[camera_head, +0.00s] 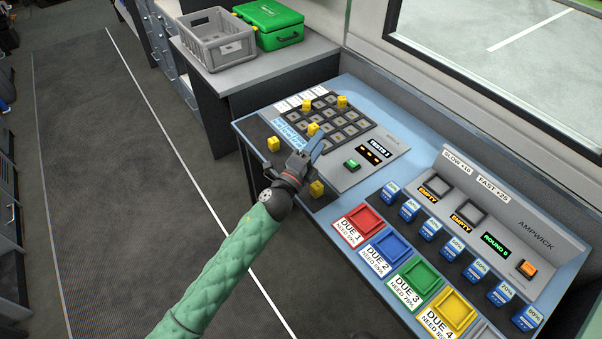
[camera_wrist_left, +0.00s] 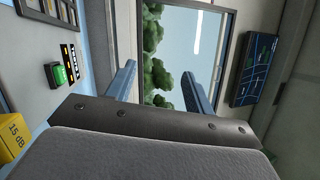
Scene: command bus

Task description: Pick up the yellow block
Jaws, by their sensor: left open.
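Several small yellow blocks show in the head view. One yellow block (camera_head: 273,144) sits at the console's left edge and another yellow block (camera_head: 317,187) sits just below my left gripper (camera_head: 309,152). More yellow blocks (camera_head: 342,101) stand on the dark key grid (camera_head: 352,129). My left gripper is open and empty, above the console beside the grid. In the left wrist view its two blue fingers (camera_wrist_left: 158,88) are apart with nothing between them. A yellow block marked "15 dB" (camera_wrist_left: 12,138) shows at the left edge of that view, outside the fingers. My right gripper is not in view.
The blue console (camera_head: 337,208) holds coloured trays such as the red one (camera_head: 359,221), several blue labelled blocks (camera_head: 409,210) and a green button (camera_head: 352,164). A grey crate (camera_head: 216,45) and a green case (camera_head: 270,24) stand on the counter behind. The floor at left is clear.

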